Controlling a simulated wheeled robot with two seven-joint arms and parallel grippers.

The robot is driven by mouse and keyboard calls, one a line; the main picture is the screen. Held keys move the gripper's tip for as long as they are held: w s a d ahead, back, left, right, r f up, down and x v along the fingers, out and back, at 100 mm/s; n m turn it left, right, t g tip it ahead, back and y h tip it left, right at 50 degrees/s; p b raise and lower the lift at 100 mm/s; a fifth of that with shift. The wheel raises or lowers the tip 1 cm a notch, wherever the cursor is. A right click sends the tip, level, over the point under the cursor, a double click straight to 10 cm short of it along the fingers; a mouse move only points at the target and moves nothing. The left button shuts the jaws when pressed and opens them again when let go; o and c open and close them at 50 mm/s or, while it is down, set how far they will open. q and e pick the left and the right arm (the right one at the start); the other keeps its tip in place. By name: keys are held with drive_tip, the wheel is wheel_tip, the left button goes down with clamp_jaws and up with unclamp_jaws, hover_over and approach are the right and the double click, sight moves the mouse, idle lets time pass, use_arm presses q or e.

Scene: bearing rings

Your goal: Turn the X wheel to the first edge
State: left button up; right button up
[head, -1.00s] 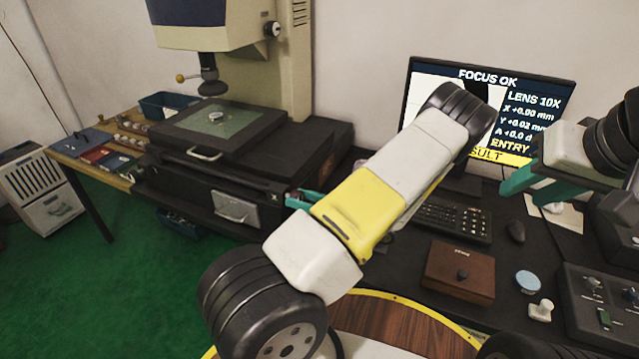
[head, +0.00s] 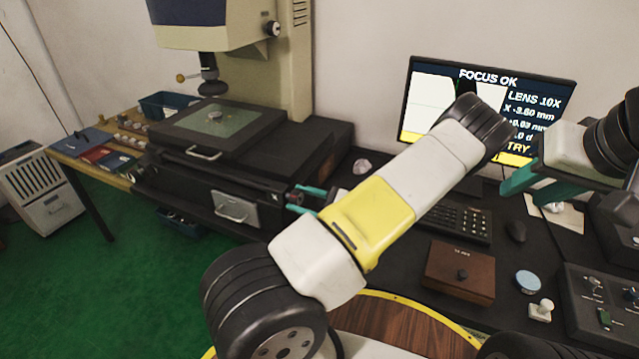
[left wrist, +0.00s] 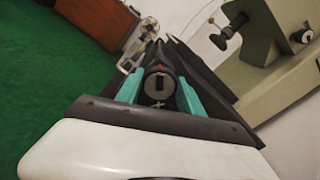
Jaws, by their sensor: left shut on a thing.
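The measuring machine's X wheel (head: 296,197) is a small dark knob at the right end of the stage front. My left gripper (head: 308,200) is shut on it, with teal fingers on either side. In the left wrist view the wheel's round face (left wrist: 158,86) with a slot sits between the fingers. The monitor (head: 487,105) reads FOCUS OK, LENS 10X and X about -3.60 mm; my left arm covers part of it. A small ring (head: 215,116) lies on the glass stage (head: 200,130). My right gripper (head: 530,182) is open and empty in front of the monitor's right side.
A keyboard (head: 455,220), a mouse (head: 515,231), a brown box (head: 459,271) and a control box (head: 603,305) stand on the dark desk. A blue round pad (head: 528,282) and a white stamp-like piece (head: 541,310) lie between them. A side table with trays (head: 85,143) is at left.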

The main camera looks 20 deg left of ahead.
use_arm(q)
drive_tip(key=shift+n, duration=0.5)
drive_tip(key=o, duration=1.4)
drive_tip(key=shift+d, duration=0.15)
